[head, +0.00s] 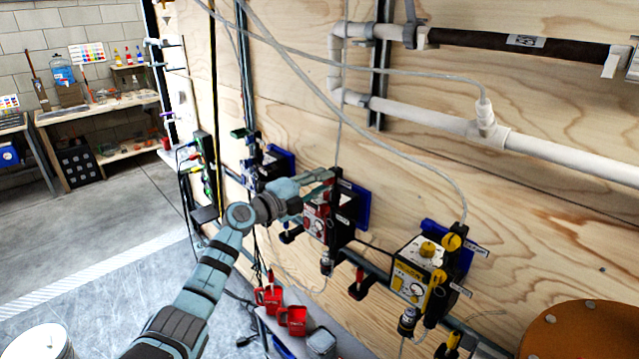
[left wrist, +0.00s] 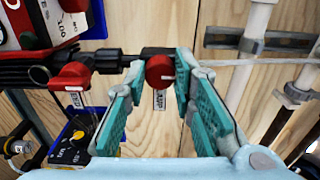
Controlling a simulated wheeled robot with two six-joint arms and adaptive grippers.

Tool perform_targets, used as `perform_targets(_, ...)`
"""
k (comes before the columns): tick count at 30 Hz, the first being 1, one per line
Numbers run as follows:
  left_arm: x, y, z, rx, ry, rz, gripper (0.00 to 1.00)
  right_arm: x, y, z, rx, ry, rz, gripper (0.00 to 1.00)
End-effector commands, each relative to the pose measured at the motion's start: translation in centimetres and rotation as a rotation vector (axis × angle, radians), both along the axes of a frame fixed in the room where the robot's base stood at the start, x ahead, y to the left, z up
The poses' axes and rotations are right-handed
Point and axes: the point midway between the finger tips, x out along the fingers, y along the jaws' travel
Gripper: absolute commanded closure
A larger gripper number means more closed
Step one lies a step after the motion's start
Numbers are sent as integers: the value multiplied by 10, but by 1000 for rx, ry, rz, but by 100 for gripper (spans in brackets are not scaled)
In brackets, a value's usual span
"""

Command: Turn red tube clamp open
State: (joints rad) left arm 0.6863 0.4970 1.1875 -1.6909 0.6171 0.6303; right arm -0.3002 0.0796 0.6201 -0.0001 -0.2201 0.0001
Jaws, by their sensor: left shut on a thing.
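The red tube clamp has a round red knob (left wrist: 159,73) on a black body, above a small white label in the left wrist view. My left gripper (head: 322,182) reaches in from the left at the top of the red pump unit (head: 317,222) on the wooden wall. In the left wrist view its two teal-padded fingers (left wrist: 160,80) are on either side of the red knob, shut on it. In the head view the fingers mostly hide the clamp. A second red knob (left wrist: 70,76) sits to the left on the same unit. My right gripper is not in view.
A yellow pump unit (head: 412,273) is to the right and a blue one (head: 262,170) to the left. White pipes (head: 450,122) and thin clear tubes run across the wall above. The floor at left is open.

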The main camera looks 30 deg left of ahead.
Motion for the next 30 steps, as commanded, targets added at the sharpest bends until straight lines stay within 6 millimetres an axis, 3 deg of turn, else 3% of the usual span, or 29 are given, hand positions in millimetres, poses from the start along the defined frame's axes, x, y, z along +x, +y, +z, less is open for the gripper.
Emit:
perform_targets(2,0,0,1,-1,-2,1,100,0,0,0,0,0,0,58)
perform_targets(3,0,0,1,-1,-2,1,73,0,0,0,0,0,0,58)
perform_targets(6,0,0,1,0,-2,0,57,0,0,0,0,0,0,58)
perform_targets(17,-4,3,0,2,-1,2,56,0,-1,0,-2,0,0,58)
perform_targets(20,-19,9,-1,6,0,3,56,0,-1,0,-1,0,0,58)
perform_targets(30,-101,36,-2,7,2,0,56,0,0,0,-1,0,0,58)
